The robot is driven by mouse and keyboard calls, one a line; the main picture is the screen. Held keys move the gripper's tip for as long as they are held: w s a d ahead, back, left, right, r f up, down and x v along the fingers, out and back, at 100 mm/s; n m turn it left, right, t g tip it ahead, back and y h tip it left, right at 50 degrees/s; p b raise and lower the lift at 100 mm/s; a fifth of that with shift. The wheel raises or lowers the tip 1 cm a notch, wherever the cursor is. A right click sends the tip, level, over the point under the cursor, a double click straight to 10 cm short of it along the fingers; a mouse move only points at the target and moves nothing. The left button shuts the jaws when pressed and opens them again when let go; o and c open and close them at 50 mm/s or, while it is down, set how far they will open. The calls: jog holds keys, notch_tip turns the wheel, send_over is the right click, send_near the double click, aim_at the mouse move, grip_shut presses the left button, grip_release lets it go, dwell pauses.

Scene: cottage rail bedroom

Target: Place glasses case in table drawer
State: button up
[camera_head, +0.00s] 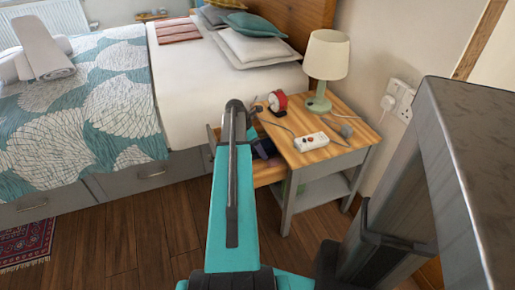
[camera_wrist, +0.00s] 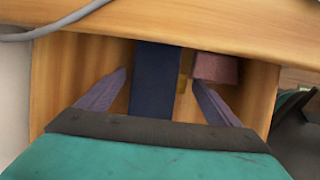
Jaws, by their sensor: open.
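The table drawer (camera_head: 269,174) is pulled open at the front of the wooden bedside table. In the wrist view, a dark blue oblong thing, likely the glasses case (camera_wrist: 156,90), lies in the drawer, its near end hidden by my gripper. My gripper (camera_wrist: 160,77) is open, with one finger on each side of the dark blue thing and a visible gap on both sides. A small brownish-pink block (camera_wrist: 215,68) lies in the drawer to the right. In the head view my arm hides much of the drawer.
The bedside table top (camera_head: 330,164) holds a lamp (camera_head: 326,62), a red alarm clock (camera_head: 278,102) and a white power strip (camera_head: 310,142) with a cable. The bed (camera_head: 185,95) stands to the left. The wall is close on the right.

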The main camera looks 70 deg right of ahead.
jog(key=shift+r, duration=0.15)
jog(key=p+v, duration=0.1)
jog(key=v, duration=1.1)
jog(key=shift+p, duration=0.3)
